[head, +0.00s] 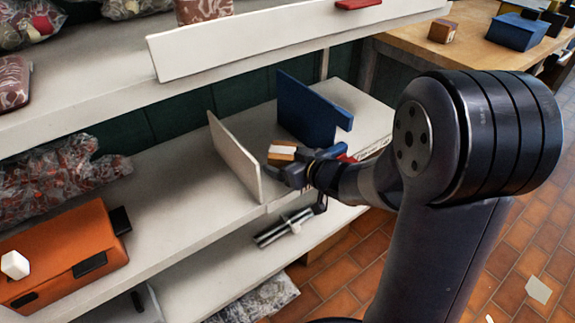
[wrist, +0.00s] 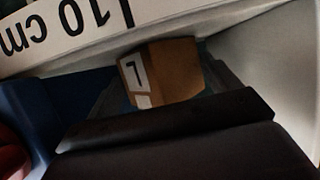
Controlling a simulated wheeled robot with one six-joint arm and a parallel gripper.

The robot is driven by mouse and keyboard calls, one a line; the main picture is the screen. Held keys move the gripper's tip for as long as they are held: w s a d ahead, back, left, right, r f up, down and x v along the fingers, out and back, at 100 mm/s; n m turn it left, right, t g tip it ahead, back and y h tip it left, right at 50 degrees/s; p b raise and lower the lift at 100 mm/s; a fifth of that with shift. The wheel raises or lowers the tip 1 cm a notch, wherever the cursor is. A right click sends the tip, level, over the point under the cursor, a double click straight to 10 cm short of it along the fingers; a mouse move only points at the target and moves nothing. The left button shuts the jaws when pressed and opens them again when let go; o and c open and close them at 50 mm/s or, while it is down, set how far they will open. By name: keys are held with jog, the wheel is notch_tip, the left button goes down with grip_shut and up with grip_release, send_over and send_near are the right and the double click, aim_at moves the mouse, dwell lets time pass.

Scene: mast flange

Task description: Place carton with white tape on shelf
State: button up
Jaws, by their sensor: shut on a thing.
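The carton (head: 284,152) is a small brown box with a white band on top, over the middle shelf (head: 178,242) between a white upright divider (head: 233,158) and a blue upright divider (head: 306,110). My gripper (head: 288,164) reaches in from the right and is shut on the carton. In the wrist view the carton (wrist: 178,72) sits between the fingers, with a white label bearing a dark mark on its near face. I cannot tell whether its underside touches the shelf.
An upper shelf with a white front board (head: 250,42) overhangs the bay; a white strip marked "10 cm" (wrist: 70,28) crosses the wrist view. A red item (head: 345,158) lies right of my gripper. An orange case (head: 65,255) stands left on the middle shelf, with bare shelf beside it.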

jog(key=shift+f, duration=0.15)
jog(key=o, duration=0.9)
jog(key=shift+c, duration=0.2)
